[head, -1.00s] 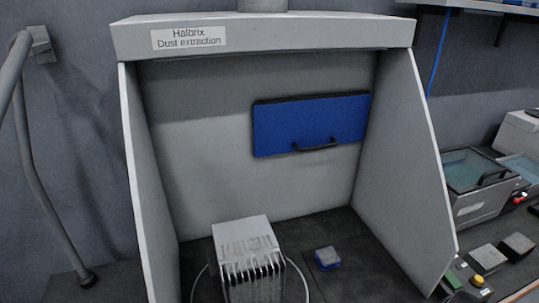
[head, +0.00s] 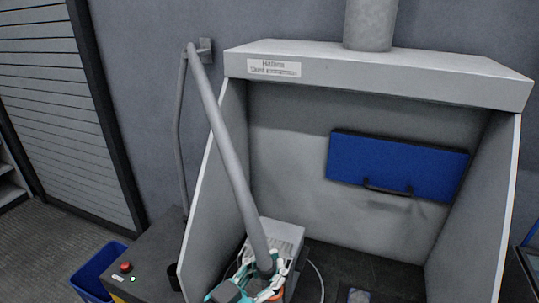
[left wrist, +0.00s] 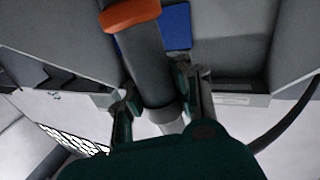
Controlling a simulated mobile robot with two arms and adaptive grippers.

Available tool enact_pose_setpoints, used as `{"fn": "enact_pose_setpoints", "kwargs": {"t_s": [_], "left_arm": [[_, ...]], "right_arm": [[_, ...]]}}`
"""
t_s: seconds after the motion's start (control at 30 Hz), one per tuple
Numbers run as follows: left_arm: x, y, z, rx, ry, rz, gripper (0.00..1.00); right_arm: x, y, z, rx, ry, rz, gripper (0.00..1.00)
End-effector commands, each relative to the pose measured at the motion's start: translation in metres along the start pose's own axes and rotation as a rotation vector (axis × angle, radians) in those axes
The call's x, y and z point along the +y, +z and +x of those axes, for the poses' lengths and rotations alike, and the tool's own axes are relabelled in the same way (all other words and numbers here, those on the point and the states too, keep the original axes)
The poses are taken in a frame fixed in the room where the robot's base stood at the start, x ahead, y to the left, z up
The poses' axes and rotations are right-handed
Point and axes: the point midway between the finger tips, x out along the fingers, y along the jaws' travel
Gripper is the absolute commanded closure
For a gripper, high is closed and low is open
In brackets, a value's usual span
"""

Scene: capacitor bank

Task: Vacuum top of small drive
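The drive, a light grey finned box (head: 285,232), stands on the dark floor of the extraction booth. Its front is largely hidden behind my left gripper and the tube. My left gripper (head: 264,276) is in front of the drive, closed around the dark grey tube of the vacuum nozzle. In the left wrist view my left gripper (left wrist: 158,106) has a finger on each side of the tube (left wrist: 147,65), which carries an orange collar (left wrist: 130,14). A thick grey extraction hose (head: 227,145) runs from a wall bracket down to the gripper. Contact between nozzle and drive cannot be seen. My right gripper is out of view.
The booth's hood (head: 400,75) and its left side wall (head: 212,200) are close to the hose. A blue panel with a black handle (head: 400,165) is on the back wall. A small block (head: 358,295) lies right of the drive. A blue bin (head: 98,268) stands at left.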

Motion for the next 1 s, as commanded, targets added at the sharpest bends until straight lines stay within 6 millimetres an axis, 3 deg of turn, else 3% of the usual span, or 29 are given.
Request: {"fn": "enact_pose_setpoints", "kwargs": {"t_s": [0.03, 0.2, 0.37, 0.5, 0.7, 0.83, 1.0], "left_arm": [[0.008, -0.020, 0.011, 0.004, 0.060, 0.005, 1.00], [0.031, -0.045, 0.037, 0.001, 0.250, -0.037, 1.00], [0.031, -0.066, 0.058, 0.000, 0.393, -0.080, 1.00], [-0.001, -0.090, 0.076, 0.004, 0.464, -0.121, 1.00], [-0.056, -0.116, 0.087, 0.020, 0.459, -0.160, 1.00], [-0.075, -0.125, 0.089, 0.027, 0.448, -0.169, 1.00], [-0.081, -0.121, 0.089, 0.029, 0.444, -0.174, 1.00]], "right_arm": [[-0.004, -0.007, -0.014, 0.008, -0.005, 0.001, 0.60], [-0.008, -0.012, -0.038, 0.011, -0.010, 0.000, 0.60], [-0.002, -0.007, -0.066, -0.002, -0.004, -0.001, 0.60], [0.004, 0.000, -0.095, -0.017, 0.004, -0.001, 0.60], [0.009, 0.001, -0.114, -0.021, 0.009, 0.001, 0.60], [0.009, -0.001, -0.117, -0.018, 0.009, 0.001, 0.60], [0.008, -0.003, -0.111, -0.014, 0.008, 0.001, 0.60]]}}
